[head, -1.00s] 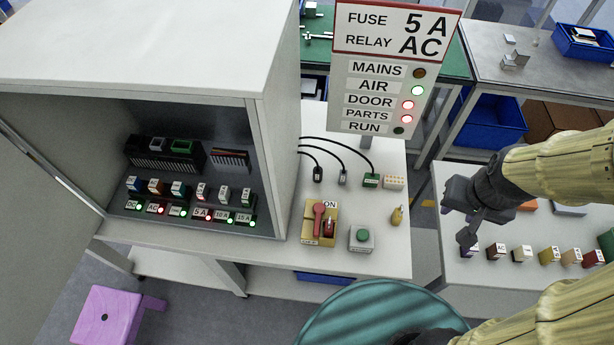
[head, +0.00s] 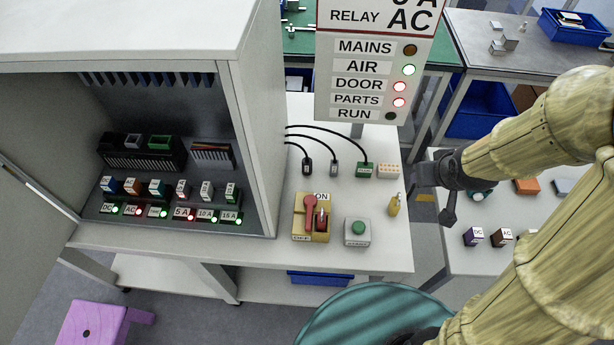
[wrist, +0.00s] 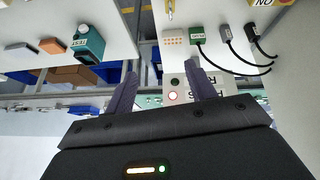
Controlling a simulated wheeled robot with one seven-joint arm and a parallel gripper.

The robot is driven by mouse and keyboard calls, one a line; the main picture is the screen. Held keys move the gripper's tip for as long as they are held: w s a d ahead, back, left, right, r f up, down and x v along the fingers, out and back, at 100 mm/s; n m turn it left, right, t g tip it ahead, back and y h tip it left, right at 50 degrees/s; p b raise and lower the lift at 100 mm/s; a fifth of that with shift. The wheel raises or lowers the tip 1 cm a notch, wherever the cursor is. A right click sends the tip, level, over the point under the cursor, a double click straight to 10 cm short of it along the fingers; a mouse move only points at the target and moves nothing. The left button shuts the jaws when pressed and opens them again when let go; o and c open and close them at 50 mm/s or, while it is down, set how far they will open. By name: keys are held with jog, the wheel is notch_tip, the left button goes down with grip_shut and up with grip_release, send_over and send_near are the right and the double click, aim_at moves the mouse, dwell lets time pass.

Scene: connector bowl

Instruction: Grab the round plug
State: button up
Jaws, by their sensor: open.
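Three cabled plugs lie on the white bench beside the cabinet: a black plug (head: 307,167), a grey plug (head: 334,168) and a green plug (head: 364,170). In the wrist view the green plug (wrist: 196,35), grey plug (wrist: 225,33) and black plug (wrist: 250,30) sit at the upper right. They are too small for me to tell which is round. My gripper (head: 434,195) is open and empty, to the right of the plugs by the bench's right edge. Its two spread fingers show in the wrist view (wrist: 160,72), with no plug between them.
A white block with orange dots (head: 388,171) and a yellow item (head: 394,205) lie between the green plug and my gripper. A red-handled switch (head: 311,215) and green button box (head: 357,232) stand in front. The sign (head: 370,75) rises behind.

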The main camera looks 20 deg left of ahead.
jog(key=w+a+f+n+y+b, duration=0.2)
jog(key=a+f+n+y+b, duration=0.5)
jog(key=a+f+y+b, duration=0.3)
jog(key=a+f+b, duration=0.4)
jog(key=a, duration=0.2)
jog(key=shift+w+a+f+n+t, duration=0.2)
jog(key=shift+w+a+n+t, duration=0.1)
jog(key=shift+a+n, duration=0.1)
send_near(310, 164)
jog(key=x, duration=0.3)
jog(key=shift+w+a+f+b, duration=0.1)
jog(key=shift+w+f+b, duration=0.1)
jog(key=shift+b, duration=0.15)
jog(key=shift+a, duration=0.1)
jog(key=x, duration=0.5)
jog(key=shift+w+a+f, duration=0.1)
jog(key=shift+w+a, duration=0.05)
jog(key=shift+a, duration=0.15)
jog(key=shift+c, duration=0.2)
